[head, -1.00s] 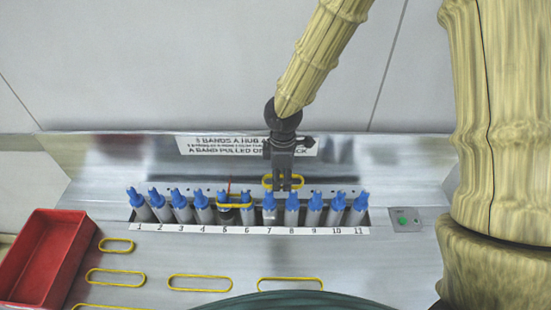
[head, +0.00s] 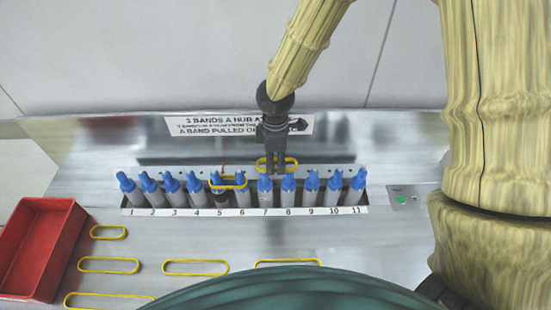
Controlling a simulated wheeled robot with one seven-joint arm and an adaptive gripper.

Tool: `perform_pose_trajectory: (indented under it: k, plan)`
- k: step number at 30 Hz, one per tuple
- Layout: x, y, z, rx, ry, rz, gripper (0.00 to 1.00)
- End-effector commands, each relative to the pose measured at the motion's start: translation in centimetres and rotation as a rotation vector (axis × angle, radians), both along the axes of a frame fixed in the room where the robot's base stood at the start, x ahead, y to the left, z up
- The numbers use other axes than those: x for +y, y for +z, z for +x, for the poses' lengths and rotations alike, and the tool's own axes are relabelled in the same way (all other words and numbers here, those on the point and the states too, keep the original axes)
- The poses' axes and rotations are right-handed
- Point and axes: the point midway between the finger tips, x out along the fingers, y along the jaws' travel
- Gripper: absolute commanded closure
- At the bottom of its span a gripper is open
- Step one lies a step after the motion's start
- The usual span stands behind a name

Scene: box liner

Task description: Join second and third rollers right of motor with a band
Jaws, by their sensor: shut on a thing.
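My gripper (head: 275,168) points down over the roller row, its fingers shut on a yellow band (head: 293,162). The band is stretched into a long loop and shows just above or behind the blue tops of roller 7 (head: 265,193) and roller 8 (head: 288,192). I cannot tell its exact height or whether it touches them. Roller 5 (head: 220,199) has a darker body than its neighbours and a thin red mark behind it; it looks like the motor. Another yellow band (head: 229,186) loops around the tops of rollers 5 and 6 (head: 241,199).
Several loose yellow bands, one of them here (head: 109,267), lie on the metal bench in front of the rollers. A red bin (head: 40,245) stands at the left. A panel with a green button (head: 401,199) is at the right. A sign (head: 215,125) stands behind.

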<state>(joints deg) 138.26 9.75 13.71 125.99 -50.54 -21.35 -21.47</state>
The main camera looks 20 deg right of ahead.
Motion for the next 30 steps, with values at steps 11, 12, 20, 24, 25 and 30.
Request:
perform_pose_trajectory:
  k: [11,12,20,24,25,30]
  plan:
    - [0.0,-2.2,0.0,0.0,0.0,0.0,0.74]
    - [0.0,-2.4,0.0,0.0,0.0,0.0,0.74]
    - [0.0,-3.7,0.0,0.0,0.0,-0.001,0.74]
    - [0.0,-4.5,0.0,0.0,0.0,0.0,0.74]
    - [0.0,-4.6,0.0,0.0,0.0,0.0,0.74]
    - [0.0,-5.5,0.0,0.001,0.0,-0.001,0.74]
